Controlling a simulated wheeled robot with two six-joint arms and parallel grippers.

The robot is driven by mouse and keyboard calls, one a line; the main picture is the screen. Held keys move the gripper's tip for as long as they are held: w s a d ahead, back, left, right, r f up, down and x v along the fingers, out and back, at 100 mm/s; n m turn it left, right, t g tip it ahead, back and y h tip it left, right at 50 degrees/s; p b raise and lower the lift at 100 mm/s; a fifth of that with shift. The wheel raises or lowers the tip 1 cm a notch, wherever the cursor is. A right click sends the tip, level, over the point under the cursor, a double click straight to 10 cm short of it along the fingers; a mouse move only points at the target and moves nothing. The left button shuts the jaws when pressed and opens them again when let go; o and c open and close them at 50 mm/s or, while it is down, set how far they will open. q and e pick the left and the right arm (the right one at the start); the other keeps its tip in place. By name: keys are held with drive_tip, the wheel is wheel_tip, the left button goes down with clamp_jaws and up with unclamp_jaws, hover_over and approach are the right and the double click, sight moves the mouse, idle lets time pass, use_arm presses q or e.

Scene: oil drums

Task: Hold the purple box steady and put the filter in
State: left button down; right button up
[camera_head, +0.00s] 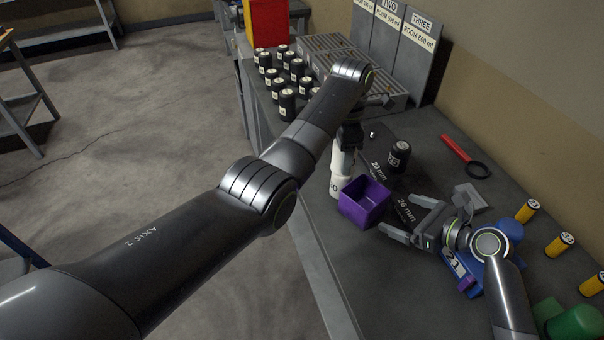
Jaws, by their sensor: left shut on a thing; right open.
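The purple box (362,212) is an open-topped box standing on the grey bench near its front edge. My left gripper (346,152) reaches down at the box's upper left, mostly hidden by its own wrist. It is shut on a white cylinder (338,170) with dark figures at its lower end. The cylinder is just left of the box; whether it touches the bench I cannot tell. My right gripper (405,216) is open and empty, just right of the box, with its fingers pointing left towards it. I cannot tell for sure which item is the filter.
A black canister (399,156) stands behind the box. Several black canisters (288,102) stand further back by grey racks (330,52). A red magnifier (464,155), yellow cylinders (560,244), a blue item (511,229) and a green item (576,322) lie right. "20 mm" and "26 mm" markings flank the box.

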use_arm(q)
drive_tip(key=s+d+r, duration=0.1)
drive_tip(key=d+r, duration=0.4)
drive_tip(key=d, duration=0.1)
drive_tip(key=shift+s+d+m, duration=0.2)
drive_tip(key=shift+s+m, duration=0.1)
drive_tip(key=shift+s, duration=0.1)
use_arm(e)
approach(350, 194)
drive_tip(key=x, duration=0.5)
drive_tip(key=shift+d+f, duration=0.1)
drive_tip(key=shift+d, duration=0.05)
drive_tip(key=c, duration=0.8)
use_arm(q)
wheel_tip(350, 194, down, 9)
drive_tip(key=n, duration=0.1)
drive_tip(key=shift+f, duration=0.15)
drive_tip(key=shift+s+f, duration=0.1)
drive_tip(key=shift+f, duration=0.1)
drive_tip(key=shift+c, duration=2.3)
unclamp_jaws()
